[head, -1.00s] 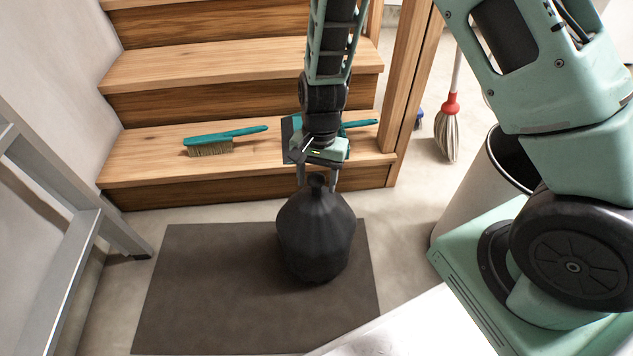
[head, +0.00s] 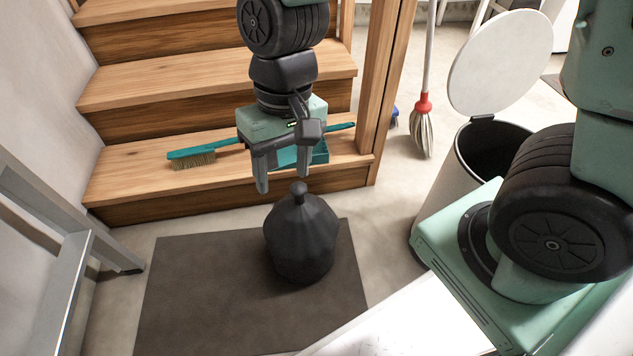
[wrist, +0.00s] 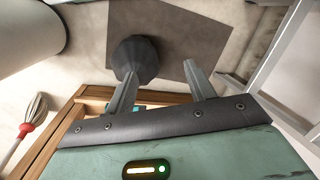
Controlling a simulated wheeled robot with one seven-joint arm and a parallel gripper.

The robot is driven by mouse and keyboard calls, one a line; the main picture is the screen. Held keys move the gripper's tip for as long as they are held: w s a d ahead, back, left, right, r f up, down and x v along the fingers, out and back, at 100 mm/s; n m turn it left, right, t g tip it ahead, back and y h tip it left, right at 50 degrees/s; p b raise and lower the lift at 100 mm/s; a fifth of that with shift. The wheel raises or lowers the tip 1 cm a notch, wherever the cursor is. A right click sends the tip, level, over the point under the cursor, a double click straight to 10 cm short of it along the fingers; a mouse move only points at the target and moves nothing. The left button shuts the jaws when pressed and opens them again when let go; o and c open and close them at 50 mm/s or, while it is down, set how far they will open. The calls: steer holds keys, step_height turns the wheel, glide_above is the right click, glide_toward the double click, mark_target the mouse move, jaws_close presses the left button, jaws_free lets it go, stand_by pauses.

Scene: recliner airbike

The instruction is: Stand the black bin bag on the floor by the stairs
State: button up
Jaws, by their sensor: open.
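The black bin bag (head: 301,238) stands upright with its knotted top up, on the dark mat (head: 200,290) in front of the wooden stairs (head: 220,130). It also shows in the wrist view (wrist: 137,57), beyond the fingertips. My gripper (head: 283,186) is open and empty. It is above the bag and a little toward the stairs, its fingers apart from the bag in the head view. The two fingers show spread in the wrist view (wrist: 160,80).
A teal brush (head: 195,157) and a teal dustpan (head: 312,153) lie on the lowest step. A white bin (head: 450,180) with its lid up stands at the right, near a mop (head: 423,125). A grey metal ladder (head: 75,270) stands at the left.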

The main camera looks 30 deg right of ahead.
steer(key=s+r+n+t+h, duration=0.1)
steer(key=s+r+n, duration=0.3)
steer(key=s, duration=0.5)
steer(key=shift+d+r+n, duration=0.2)
steer(key=shift+d+n, duration=0.25)
steer(key=shift+n, duration=0.75)
step_height(320, 180, up, 38)
steer(key=p, duration=3.7)
steer(key=shift+f, duration=0.25)
